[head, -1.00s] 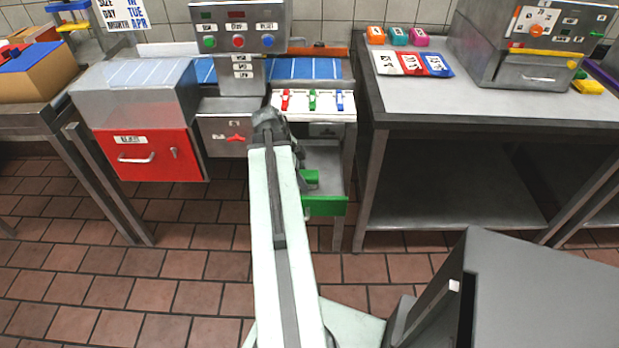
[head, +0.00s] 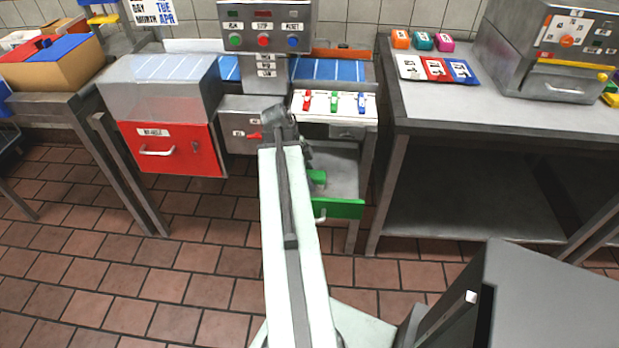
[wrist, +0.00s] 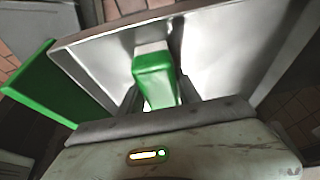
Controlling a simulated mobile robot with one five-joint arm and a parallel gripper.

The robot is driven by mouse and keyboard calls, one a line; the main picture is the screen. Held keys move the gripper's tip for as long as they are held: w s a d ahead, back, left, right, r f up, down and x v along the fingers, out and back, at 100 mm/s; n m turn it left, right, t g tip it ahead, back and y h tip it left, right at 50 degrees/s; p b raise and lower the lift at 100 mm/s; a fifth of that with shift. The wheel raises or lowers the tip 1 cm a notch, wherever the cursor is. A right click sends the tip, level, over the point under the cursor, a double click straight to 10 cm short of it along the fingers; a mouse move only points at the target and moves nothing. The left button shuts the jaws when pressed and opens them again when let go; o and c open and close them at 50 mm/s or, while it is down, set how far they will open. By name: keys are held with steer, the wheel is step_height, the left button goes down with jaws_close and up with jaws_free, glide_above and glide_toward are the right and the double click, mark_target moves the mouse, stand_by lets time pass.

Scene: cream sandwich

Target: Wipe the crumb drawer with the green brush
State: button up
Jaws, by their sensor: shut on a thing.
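The crumb drawer is pulled out below the counter, with a green front (head: 340,209) and a bare grey tray (head: 343,180). In the wrist view its green front (wrist: 35,95) is at the left and its pale metal inside (wrist: 215,45) fills the middle. My gripper (wrist: 155,98) is shut on the green brush (wrist: 153,72), which is over the tray. The brush also shows in the head view (head: 318,177), just right of my arm, partly hidden. Whether the brush touches the tray floor, I cannot tell.
A white rack with red, green and blue brushes or clips (head: 335,106) is above the drawer. A red bin (head: 170,148) is at the left. A steel table (head: 500,125) stands close on the right. Tiled floor (head: 200,260) is free in front.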

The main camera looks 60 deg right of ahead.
mark_target(341, 188)
steer(key=shift+s+d+f, duration=0.1)
steer(key=shift+s+d, duration=0.4)
steer(key=shift+s, duration=0.8)
steer(key=shift+s+d+r, duration=0.1)
steer(key=shift+s+d, duration=0.35)
steer(key=shift+s, duration=0.9)
steer(key=shift+s+d+f, duration=0.1)
steer(key=shift+s+d, duration=0.4)
steer(key=shift+s, duration=0.8)
step_height(341, 188, up, 6)
steer(key=p, duration=0.5)
steer(key=shift+p, duration=0.4)
step_height(341, 188, up, 3)
steer(key=p, duration=0.3)
steer(key=shift+d, duration=0.1)
